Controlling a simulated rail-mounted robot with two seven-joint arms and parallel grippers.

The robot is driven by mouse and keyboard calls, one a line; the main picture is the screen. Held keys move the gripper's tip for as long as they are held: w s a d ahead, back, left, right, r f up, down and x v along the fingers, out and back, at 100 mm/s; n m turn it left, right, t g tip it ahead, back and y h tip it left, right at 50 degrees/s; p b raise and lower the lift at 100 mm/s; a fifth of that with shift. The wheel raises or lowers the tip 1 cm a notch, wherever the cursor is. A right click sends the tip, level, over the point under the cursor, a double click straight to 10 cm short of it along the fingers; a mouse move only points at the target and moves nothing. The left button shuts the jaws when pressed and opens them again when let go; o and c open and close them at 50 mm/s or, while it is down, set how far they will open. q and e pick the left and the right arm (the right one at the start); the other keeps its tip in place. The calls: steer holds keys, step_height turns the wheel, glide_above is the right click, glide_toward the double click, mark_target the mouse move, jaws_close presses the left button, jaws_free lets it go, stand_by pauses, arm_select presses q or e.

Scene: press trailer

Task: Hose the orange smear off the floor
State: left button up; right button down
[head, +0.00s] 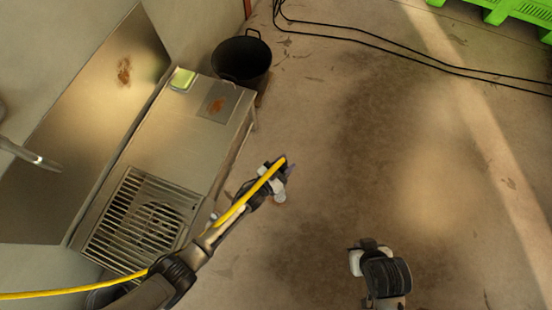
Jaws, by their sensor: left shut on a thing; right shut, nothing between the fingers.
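My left gripper (277,178) is shut on the yellow hose (236,208), near its end, above the floor to the right of the steel bench. The hose runs back along my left arm and off the left edge. My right gripper (362,257) is shut and empty above the floor at the lower middle. The concrete floor (455,190) has a broad dark, wet-looking patch (375,140) in the middle. I can make out no clear orange smear on the visible floor; my arms cover part of it.
The steel bench (180,130) has a grate, a green sponge (183,79) and a plate with an orange-brown mark (217,104). A similar mark (124,71) is on the wall panel. A black bucket (242,58), dark cables (400,57) and a green crate (500,10) lie beyond.

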mark_target(281, 172)
arm_select(q)
steer(key=shift+s+d, duration=0.3)
steer(key=shift+d, duration=0.25)
steer(key=shift+s+d, duration=0.3)
steer(key=shift+d, duration=0.2)
stand_by(0.6)
steer(key=shift+a+r, duration=0.1)
steer(key=shift+a, duration=0.05)
stand_by(0.4)
steer(key=shift+s+a, duration=0.1)
steer(key=shift+s, duration=0.05)
steer(key=shift+s+a+p, duration=0.5)
steer(key=shift+a+p, duration=0.2)
steer(key=shift+a, duration=0.1)
steer(key=shift+s+a+p, duration=0.25)
steer(key=shift+s+a, duration=0.1)
steer(key=shift+a, duration=0.2)
steer(key=shift+s+a+p, duration=0.2)
steer(key=shift+s+a, duration=0.1)
steer(key=shift+a, duration=0.2)
steer(key=shift+w, duration=0.15)
